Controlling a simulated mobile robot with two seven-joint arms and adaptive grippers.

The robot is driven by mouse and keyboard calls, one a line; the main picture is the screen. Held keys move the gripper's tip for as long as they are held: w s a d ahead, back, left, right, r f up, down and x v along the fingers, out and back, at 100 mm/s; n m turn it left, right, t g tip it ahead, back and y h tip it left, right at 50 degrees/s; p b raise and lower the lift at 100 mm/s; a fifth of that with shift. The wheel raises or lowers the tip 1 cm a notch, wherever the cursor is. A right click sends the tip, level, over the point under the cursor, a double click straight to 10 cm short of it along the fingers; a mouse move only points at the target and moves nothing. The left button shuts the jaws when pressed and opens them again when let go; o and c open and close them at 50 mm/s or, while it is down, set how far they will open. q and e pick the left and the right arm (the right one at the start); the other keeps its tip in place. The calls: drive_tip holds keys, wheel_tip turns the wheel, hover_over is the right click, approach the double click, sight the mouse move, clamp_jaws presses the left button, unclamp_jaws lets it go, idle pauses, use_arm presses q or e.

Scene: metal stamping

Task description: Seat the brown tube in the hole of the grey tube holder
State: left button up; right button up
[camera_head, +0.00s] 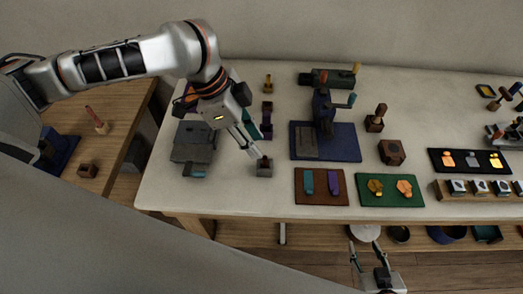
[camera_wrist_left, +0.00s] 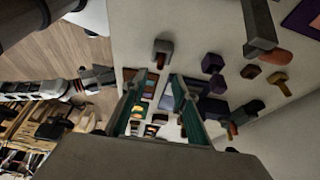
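A small grey block (camera_head: 264,168), which looks like the grey tube holder, stands near the table's front edge. It also shows in the left wrist view (camera_wrist_left: 163,47). I cannot single out the brown tube for certain. A brown upright piece (camera_head: 381,109) stands in a dark brown block (camera_head: 374,124) right of the blue press. My right gripper (camera_head: 364,246) is open and empty, low in front of the table.
A grey machine (camera_head: 193,143) stands left of the block. A blue press base (camera_head: 345,142), a brown mat (camera_head: 321,191) and a green mat (camera_head: 390,199) lie to the right. Small blocks (camera_head: 267,106) stand behind.

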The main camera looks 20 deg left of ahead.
use_arm(q)
drive_tip(key=shift+v, duration=2.25)
